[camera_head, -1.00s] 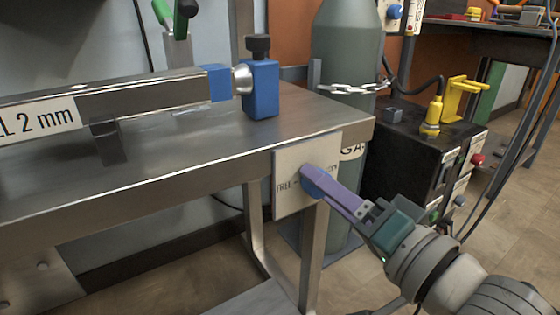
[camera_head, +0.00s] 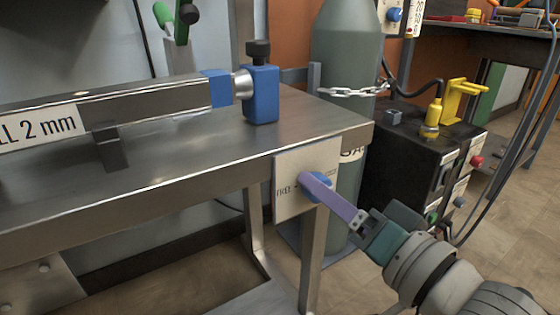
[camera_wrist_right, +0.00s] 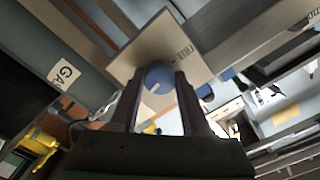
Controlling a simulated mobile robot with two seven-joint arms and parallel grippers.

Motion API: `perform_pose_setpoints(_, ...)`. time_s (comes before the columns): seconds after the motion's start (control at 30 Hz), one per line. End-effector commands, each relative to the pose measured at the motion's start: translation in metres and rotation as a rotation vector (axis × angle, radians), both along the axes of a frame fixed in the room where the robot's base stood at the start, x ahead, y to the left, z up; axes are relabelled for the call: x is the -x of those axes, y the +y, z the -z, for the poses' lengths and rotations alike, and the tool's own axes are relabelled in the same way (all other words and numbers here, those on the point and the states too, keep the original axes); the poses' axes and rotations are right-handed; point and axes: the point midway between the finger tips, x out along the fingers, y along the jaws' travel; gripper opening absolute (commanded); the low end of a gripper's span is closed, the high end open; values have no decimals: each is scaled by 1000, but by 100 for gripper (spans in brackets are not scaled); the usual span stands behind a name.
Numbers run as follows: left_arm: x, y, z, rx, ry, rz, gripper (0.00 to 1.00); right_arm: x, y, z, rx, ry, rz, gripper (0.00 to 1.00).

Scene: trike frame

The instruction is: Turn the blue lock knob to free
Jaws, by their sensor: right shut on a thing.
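The blue lock knob (camera_head: 324,181) sits on a pale label plate (camera_head: 291,172) on the front edge of the steel bench, near its right corner. The word FREE shows at the plate's left; the fingers hide other lettering. My right gripper (camera_head: 308,184) reaches in from the lower right, its purple fingers shut on the knob. In the right wrist view the round knob (camera_wrist_right: 160,77), with a pale mark on its face, lies between the two fingertips (camera_wrist_right: 159,72). I cannot tell exactly which way the knob points. My left gripper is not in view.
The steel bench (camera_head: 190,150) carries a blue clamp block (camera_head: 261,95) and a steel bar labelled 2 mm (camera_head: 150,98). A chained gas cylinder (camera_head: 345,60) and a black machine (camera_head: 405,165) stand behind and to the right. Open floor lies at the lower right.

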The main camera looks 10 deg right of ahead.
Motion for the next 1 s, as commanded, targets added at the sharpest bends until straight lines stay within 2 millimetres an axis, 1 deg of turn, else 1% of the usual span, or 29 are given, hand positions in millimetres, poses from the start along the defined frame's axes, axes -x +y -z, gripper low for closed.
perform_pose_setpoints(0.1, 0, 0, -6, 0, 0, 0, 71, 0, 0, -2, 95, -34, 1, 0)
perform_pose_setpoints(0.4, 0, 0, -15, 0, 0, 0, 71, 0, 0, -2, 364, -133, 1, 0)
perform_pose_setpoints(1.0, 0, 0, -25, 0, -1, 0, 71, 0, 0, -1, 899, -328, 2, 0)
